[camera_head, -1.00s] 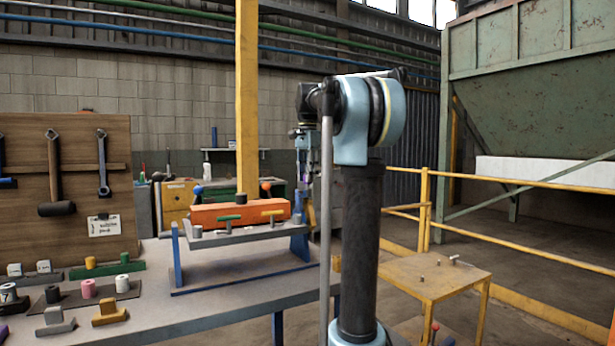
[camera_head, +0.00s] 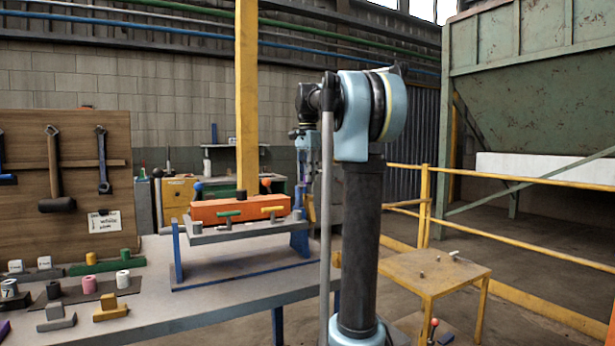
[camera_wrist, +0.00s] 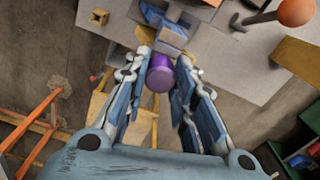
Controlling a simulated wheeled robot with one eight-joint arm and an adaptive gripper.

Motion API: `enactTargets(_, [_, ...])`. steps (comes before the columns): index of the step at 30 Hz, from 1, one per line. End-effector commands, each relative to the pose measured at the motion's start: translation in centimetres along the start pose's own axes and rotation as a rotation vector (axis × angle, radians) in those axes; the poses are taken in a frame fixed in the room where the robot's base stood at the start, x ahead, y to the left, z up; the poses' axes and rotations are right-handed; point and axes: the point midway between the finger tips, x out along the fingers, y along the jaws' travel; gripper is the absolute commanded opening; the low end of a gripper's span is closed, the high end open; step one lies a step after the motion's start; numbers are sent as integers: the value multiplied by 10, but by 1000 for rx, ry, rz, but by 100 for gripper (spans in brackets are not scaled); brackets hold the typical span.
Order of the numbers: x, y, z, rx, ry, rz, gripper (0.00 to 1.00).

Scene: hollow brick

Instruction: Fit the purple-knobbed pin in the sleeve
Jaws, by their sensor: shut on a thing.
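My gripper (camera_wrist: 163,58) is shut on the purple knob (camera_wrist: 160,75) of the pin, between its two fingers in the wrist view. The pin's shank is hidden beneath the knob. Just beyond the fingertips lies a grey block-like end with blue parts (camera_wrist: 168,32); I cannot tell whether it is the sleeve or whether the pin touches it. In the head view my gripper (camera_head: 309,200) hangs at the right end of a grey raised shelf (camera_head: 240,236), partly hidden by my arm. The sleeve cannot be made out there.
An orange block (camera_head: 222,208) lies on the raised shelf, with coloured handles and ball knobs around it. Several small fittings stand on the workbench (camera_head: 200,310) at left. A yellow side table (camera_head: 440,275) with small pieces and yellow rails (camera_head: 520,185) are at right.

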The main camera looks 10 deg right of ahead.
Motion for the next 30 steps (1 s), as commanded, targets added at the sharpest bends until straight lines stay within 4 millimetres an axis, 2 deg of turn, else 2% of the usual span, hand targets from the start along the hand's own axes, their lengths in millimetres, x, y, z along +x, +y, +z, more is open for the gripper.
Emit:
enactTargets(8, [4,0,0,0,0,0,0])
enactTargets(9, [4,0,0,0,0,0,31])
enactTargets(11, [4,0,0,0,0,0,45])
enactTargets(12, [4,0,0,0,0,0,48])
enactTargets(23, [2,0,0,0,0,0,48])
enactTargets(26, [-5,0,0,0,0,0,48])
enactTargets(30, [-24,0,0,0,0,0,48])
